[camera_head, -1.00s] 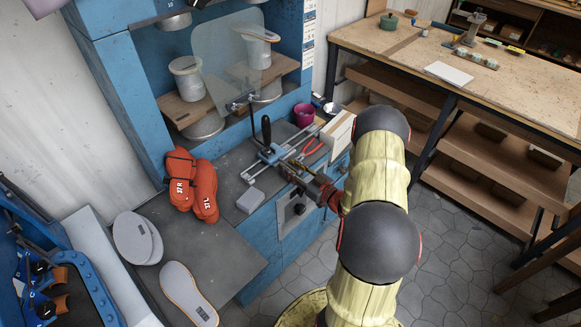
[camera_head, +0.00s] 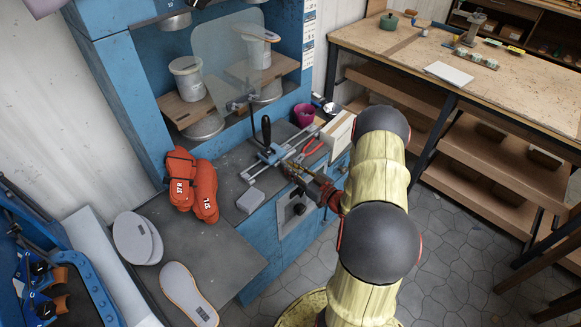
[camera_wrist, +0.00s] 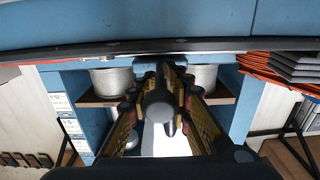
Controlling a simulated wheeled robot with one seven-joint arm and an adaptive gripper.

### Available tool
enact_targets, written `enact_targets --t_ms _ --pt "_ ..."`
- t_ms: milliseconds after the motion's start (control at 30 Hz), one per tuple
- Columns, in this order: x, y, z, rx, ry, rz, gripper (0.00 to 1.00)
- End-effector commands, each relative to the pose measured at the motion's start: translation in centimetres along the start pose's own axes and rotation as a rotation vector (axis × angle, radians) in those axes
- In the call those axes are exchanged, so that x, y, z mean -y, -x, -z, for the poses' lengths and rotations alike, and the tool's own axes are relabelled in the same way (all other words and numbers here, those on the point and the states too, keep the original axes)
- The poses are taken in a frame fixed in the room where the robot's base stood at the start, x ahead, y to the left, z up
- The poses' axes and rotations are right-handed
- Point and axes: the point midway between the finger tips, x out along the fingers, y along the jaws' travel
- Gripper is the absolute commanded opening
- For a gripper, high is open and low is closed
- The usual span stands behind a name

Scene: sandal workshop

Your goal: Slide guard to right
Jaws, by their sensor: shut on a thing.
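The guard (camera_head: 228,48) is a clear upright panel in the head view, standing in front of the blue machine's shelf. It joins a blue carriage (camera_head: 271,155) on two metal rails, with an upright black handle (camera_head: 266,128). My gripper (camera_head: 287,167) is at the front side of this carriage. In the wrist view my gripper's yellow-lined fingers (camera_wrist: 165,105) flank a grey rounded handle end (camera_wrist: 160,104), and I am shut on it. The exact finger contact is partly hidden in the head view.
Orange gloves (camera_head: 193,186) lie left of the rails, with a small grey block (camera_head: 250,200) between. Buckets (camera_head: 186,79) sit on the shelf behind the guard.

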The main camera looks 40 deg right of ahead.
Motion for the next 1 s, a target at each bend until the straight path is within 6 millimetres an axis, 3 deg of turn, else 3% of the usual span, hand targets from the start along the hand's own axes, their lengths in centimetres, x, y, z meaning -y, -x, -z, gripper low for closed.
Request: enact_targets --t_ms 167,267,700,1000 --pt "-0.8 0.1 -0.1 0.000 0.001 -0.002 0.00" --pt "-2.3 0.0 -0.1 -0.001 0.002 -0.003 0.00" --pt "-13.2 0.1 -0.2 -0.001 0.003 -0.004 0.00" --pt "-17.6 0.1 -0.1 0.000 0.000 -0.002 0.00"
